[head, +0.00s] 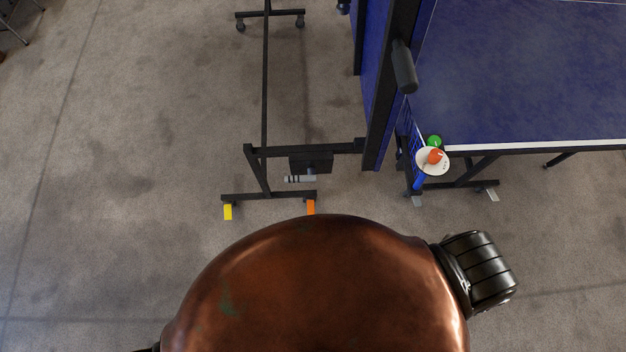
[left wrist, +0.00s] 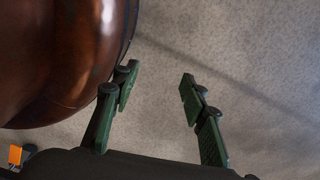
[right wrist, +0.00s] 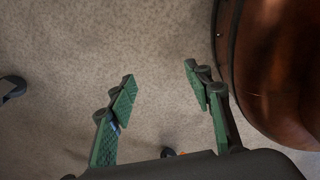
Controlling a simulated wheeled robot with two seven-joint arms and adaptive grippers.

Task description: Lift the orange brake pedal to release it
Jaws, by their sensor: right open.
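The orange brake pedal (head: 311,207) sits low at the right end of the table frame's front foot bar, just beyond my copper body, which may hide its lower part. An orange piece that looks like this pedal (left wrist: 15,155) shows at the lower left edge of the left wrist view. My left gripper (left wrist: 160,75) is open and empty above bare floor, apart from that piece. My right gripper (right wrist: 159,72) is open and empty over the floor. Neither gripper shows in the head view.
A yellow pedal (head: 228,212) is at the bar's left end. The black wheeled frame (head: 265,90) carries upright blue panels.

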